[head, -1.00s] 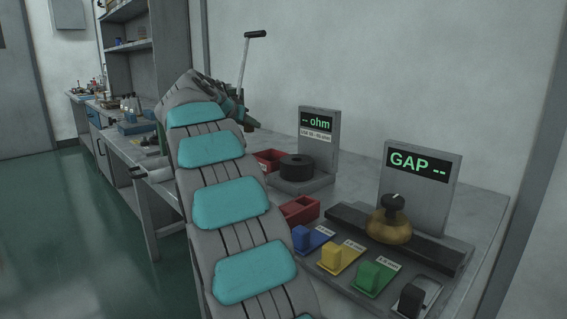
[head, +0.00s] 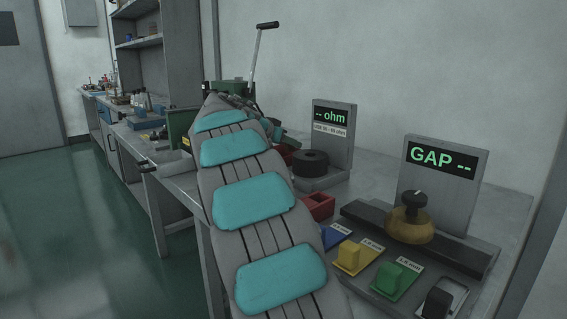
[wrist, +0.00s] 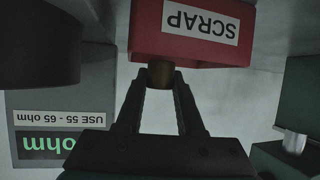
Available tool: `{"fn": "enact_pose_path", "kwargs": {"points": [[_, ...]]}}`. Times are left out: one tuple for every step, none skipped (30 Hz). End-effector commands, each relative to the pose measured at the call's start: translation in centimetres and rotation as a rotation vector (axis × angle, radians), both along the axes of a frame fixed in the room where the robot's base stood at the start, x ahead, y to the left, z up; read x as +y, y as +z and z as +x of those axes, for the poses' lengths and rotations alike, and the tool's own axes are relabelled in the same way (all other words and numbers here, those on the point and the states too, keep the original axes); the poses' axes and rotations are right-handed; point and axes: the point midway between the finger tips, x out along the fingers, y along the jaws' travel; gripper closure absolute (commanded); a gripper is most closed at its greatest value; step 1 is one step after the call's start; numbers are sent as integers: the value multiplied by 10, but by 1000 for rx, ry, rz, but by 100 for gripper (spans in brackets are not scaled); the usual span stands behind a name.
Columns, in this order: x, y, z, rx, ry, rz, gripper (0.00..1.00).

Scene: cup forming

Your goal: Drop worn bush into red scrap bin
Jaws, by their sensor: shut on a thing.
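In the wrist view, which is upside down, my gripper (wrist: 160,80) is shut on a small brown bush (wrist: 160,74) at its fingertips. The red scrap bin (wrist: 148,28), with a white SCRAP label, is just beyond. The bush overlaps the edge of the bin's labelled wall that is lower in the picture. I cannot tell whether it touches the bin or is clear of it. In the head view, my arm hides the bush and my fingertips, and only a bit of red (head: 286,154) shows beside the arm.
The ohm display (head: 331,118) and a black round block (head: 310,162) stand right of my arm. Nearer are a small red tray (head: 318,206), the GAP display (head: 440,160), a brass knobbed piece (head: 410,222) and coloured blocks. A green machine with a lever (head: 262,50) stands behind.

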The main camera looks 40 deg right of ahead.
Motion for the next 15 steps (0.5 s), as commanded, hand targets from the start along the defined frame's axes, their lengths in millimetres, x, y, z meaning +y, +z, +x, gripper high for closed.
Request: {"fn": "enact_pose_path", "kwargs": {"points": [[0, -2, 0, 0, 0, 0, 100], [0, -3, 0, -1, 0, 0, 100], [0, -3, 0, -2, 0, -1, 100], [0, -4, 0, -2, 0, -1, 100], [0, -4, 0, -2, 0, 0, 100], [0, -4, 0, -2, 0, 0, 100], [0, -4, 0, -2, 0, 0, 100], [0, -4, 0, -2, 0, 0, 100], [0, -4, 0, -2, 0, 0, 100], [0, -4, 0, -2, 0, 0, 100], [0, -4, 0, -2, 0, 0, 100], [0, -4, 0, -2, 0, -1, 60], [0, -4, 0, -2, 0, -1, 56], [0, -4, 0, -1, 0, 0, 53], [0, -4, 0, -2, 0, 0, 49]]}}
